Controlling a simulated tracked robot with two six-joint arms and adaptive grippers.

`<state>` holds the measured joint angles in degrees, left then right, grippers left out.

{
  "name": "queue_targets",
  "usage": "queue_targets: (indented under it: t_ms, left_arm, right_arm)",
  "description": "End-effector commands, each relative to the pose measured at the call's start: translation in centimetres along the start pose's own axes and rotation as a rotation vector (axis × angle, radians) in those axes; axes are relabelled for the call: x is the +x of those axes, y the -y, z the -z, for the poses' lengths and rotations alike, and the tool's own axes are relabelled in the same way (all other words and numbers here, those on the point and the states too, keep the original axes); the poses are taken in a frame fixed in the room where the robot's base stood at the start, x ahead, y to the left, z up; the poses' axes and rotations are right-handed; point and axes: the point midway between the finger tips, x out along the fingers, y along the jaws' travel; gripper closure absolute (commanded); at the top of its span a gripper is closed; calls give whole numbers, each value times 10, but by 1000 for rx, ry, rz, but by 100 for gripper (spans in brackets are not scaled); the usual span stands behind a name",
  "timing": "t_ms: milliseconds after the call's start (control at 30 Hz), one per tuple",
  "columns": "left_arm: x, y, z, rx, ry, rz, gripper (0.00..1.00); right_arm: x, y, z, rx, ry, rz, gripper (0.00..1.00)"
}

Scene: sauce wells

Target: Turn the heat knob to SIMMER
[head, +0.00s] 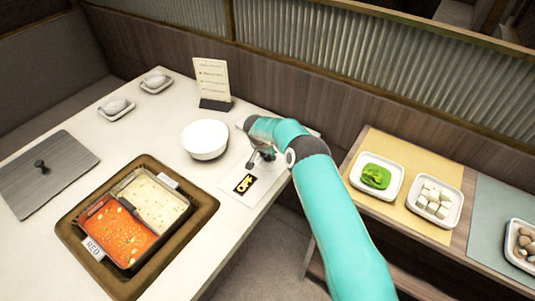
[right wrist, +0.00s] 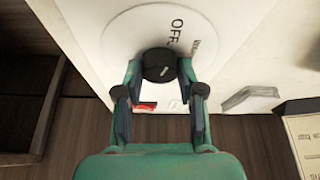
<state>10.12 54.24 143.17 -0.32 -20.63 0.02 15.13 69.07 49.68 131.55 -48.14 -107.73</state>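The heat knob (right wrist: 158,64) is a round black knob with a small light mark, on a white dial in the right wrist view. The word OFF is printed beside it; another small label nearby is too blurred to read. My right gripper (right wrist: 160,72) has one finger on each side of the knob; I cannot tell if they press on it. In the head view my right gripper (head: 262,155) is over the white control panel (head: 262,188) and hides the knob. My left gripper is not in view.
A white bowl (head: 205,140) stands close left of my right gripper, with a menu stand (head: 212,82) behind. The two-part pot (head: 108,203) with red and pale broth is front left. A grey lid (head: 45,175) lies far left. Food plates (head: 402,192) stand right.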

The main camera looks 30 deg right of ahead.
Motion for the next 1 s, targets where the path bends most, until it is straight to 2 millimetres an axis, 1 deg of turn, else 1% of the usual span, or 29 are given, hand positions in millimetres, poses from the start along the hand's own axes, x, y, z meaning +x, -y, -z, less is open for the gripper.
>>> queue_targets:
  t_ms: [33,133,167,267,400,533,667,933,967,1000]
  left_arm:
    - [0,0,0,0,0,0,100]
    - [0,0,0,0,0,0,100]
    - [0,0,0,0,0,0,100]
    - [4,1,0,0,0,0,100]
    - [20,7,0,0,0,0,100]
    - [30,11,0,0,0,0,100]
    - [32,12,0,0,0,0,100]
    - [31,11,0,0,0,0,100]
    - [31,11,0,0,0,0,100]
    - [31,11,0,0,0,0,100]
  right_arm:
    - [0,0,0,0,0,1,78]
    - [0,0,0,0,0,1,94]
    - [0,0,0,0,0,1,96]
    - [1,1,-1,15,-1,-5,96]
    - [6,3,-2,114,-2,-44,96]
    - [4,3,-1,206,-3,-81,96]
    - [1,3,0,248,-2,-99,96]
    - [-1,3,0,249,-1,-100,96]
    - [-1,3,0,249,-1,-100,57]
    - [-1,3,0,249,-1,-100,50]
